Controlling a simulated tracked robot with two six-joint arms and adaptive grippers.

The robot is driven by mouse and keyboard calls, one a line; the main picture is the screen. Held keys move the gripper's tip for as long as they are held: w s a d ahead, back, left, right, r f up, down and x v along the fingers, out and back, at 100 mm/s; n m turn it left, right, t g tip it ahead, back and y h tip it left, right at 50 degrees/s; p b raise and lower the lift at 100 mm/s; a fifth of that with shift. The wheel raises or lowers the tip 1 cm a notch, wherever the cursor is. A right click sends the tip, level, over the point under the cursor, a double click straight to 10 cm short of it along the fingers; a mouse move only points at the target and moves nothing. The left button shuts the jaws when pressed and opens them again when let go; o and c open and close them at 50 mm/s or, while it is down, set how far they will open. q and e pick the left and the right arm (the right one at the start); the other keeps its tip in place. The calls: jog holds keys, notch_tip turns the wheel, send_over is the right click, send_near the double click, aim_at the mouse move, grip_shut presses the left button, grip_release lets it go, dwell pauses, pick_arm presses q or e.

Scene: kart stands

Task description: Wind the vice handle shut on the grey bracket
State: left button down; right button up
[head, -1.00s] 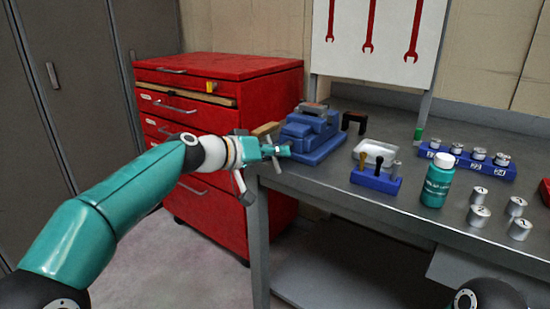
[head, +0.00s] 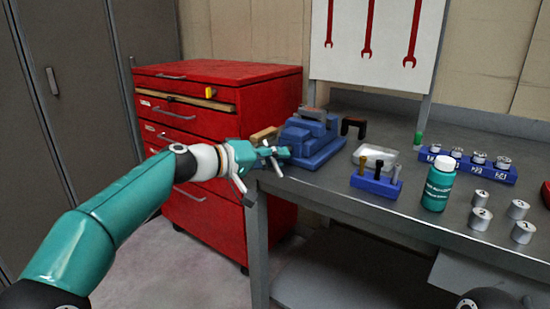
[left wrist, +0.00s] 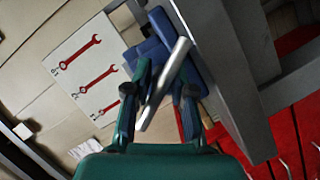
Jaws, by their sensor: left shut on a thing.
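The blue vice (head: 318,148) stands at the left end of the grey bench. The grey bracket (head: 313,114) sits at the top of the vice, between its jaws as far as I can tell. My left gripper (head: 272,153) is at the vice's front end, over the bench edge. In the left wrist view its fingers (left wrist: 160,98) are shut on the silver vice handle (left wrist: 174,70), which lies slanted between them. The vice's blue body (left wrist: 150,50) shows behind the handle. My right gripper is out of view.
A red tool cabinet (head: 225,125) stands close behind my left arm. On the bench (head: 330,195) are a black arch-shaped piece (head: 354,126), a silver tray (head: 374,154), a blue tool holder (head: 376,185), a teal bottle (head: 438,186) and several metal cylinders (head: 480,218).

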pick_arm(q)
jog(key=shift+w+a, duration=0.15)
jog(key=shift+a, duration=0.15)
jog(key=c, duration=1)
grip_release()
jog(key=shift+f, duration=0.1)
jog(key=shift+c, duration=0.2)
jog(key=v, duration=1.2)
